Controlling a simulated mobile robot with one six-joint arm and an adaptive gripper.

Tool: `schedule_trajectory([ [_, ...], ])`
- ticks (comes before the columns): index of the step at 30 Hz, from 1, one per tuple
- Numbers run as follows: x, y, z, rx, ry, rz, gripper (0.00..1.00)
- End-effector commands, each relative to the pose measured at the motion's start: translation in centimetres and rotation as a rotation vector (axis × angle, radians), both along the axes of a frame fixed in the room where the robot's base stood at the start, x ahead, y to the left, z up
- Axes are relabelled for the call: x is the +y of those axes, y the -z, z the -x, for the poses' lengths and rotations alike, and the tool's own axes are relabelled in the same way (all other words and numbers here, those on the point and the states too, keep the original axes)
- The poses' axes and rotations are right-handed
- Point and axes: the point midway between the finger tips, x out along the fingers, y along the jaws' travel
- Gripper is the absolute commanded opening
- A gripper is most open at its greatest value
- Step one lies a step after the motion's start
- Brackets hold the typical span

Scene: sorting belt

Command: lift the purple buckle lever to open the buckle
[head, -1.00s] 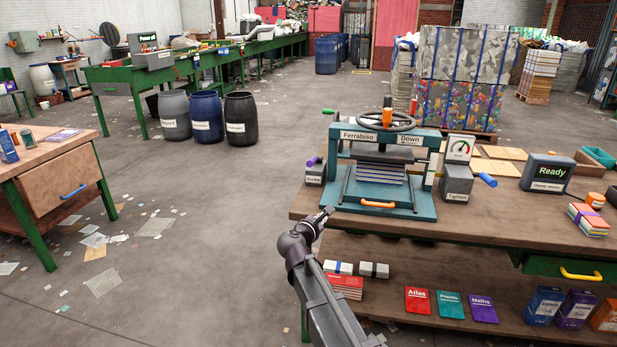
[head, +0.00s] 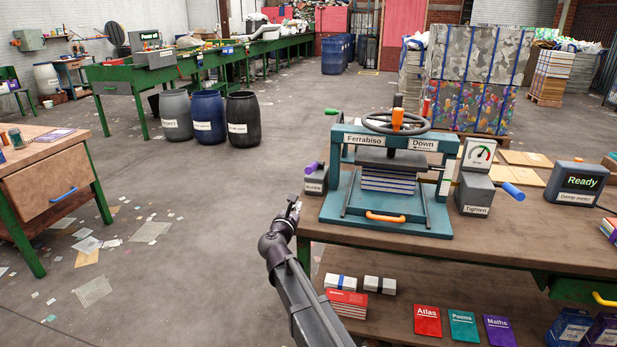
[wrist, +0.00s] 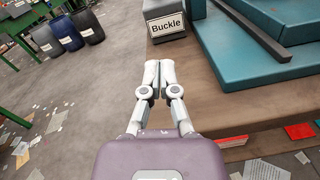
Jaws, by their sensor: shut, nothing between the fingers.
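The buckle (head: 315,184) is a small grey box with a label at the left end of the bench, left of the teal press. Its purple lever (head: 312,167) sticks out at the upper left of the box in the head view. In the wrist view the buckle box (wrist: 167,22) shows at the top centre with its "Buckle" label, and the lever is out of the frame. My gripper (head: 295,207) is just off the bench's left end, below and left of the buckle, apart from it. In the wrist view my gripper (wrist: 157,68) has its fingertips together, with nothing held.
The teal press (head: 390,210) with an orange handle stands right of the buckle. A grey tightener box (head: 475,194) with a blue handle is further right. The bench edge (wrist: 185,95) lies close to my fingers. The floor left of the bench is open.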

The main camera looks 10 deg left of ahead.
Motion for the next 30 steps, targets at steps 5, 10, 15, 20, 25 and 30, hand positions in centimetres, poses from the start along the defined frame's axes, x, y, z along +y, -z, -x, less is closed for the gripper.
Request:
schedule_trajectory([
  [5,0.4,0.0,0.2,-0.001,-0.008,0.005,0.00],
  [10,0.5,0.0,0.3,-0.001,-0.008,0.005,0.00],
  [15,0.5,0.0,0.2,-0.001,-0.008,0.004,0.00],
  [20,0.5,0.0,-0.3,-0.001,-0.008,0.004,0.00],
  [25,0.5,0.0,-1.7,-0.001,-0.007,0.004,0.00],
  [30,0.5,0.0,-4.0,-0.001,-0.008,0.004,0.00],
])
